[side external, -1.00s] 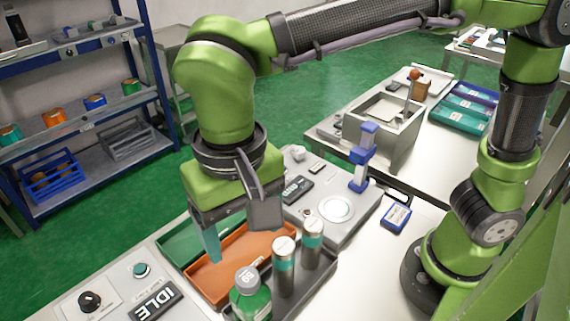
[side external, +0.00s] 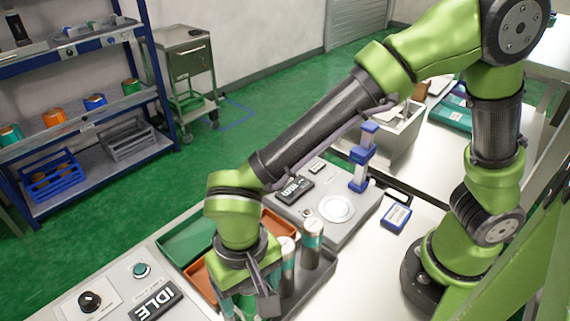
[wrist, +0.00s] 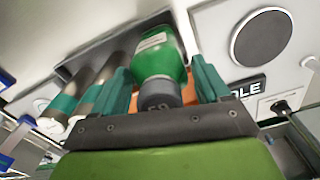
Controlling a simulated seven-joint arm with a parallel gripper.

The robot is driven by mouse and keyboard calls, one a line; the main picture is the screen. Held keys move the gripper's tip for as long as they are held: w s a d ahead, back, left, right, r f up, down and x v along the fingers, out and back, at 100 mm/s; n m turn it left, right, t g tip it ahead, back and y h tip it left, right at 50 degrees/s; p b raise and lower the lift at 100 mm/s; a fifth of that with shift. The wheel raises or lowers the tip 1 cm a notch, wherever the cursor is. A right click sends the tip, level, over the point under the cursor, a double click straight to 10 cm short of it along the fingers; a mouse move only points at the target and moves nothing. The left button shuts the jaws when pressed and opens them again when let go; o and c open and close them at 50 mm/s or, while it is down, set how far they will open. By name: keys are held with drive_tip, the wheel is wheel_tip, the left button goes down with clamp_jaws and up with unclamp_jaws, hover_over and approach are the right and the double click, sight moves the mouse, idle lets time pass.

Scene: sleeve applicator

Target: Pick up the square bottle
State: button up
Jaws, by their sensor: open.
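The bottle (wrist: 158,58) is green with a pale label and a dark grey cap, and it sits in a dark grey tray. In the wrist view it lies between the two teal fingers of my gripper (wrist: 163,80). The fingers are spread, one on each side, with a gap visible on the right; contact on the left is hard to tell. In the side external view my gripper (side external: 245,298) is low over the tray's near end and hides most of the bottle.
Two grey-and-teal cylinders stand in the dark tray (side external: 320,278), close to my gripper: a nearer one (side external: 288,263) and a farther one (side external: 312,245). A green tray (side external: 188,242) and an orange tray (side external: 196,271) lie alongside. An IDLE display (side external: 155,303) is at the left.

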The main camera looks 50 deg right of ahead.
drive_tip(key=shift+f, duration=0.3)
drive_tip(key=c, duration=1)
drive_tip(key=shift+c, duration=0.2)
drive_tip(key=shift+r, duration=0.2)
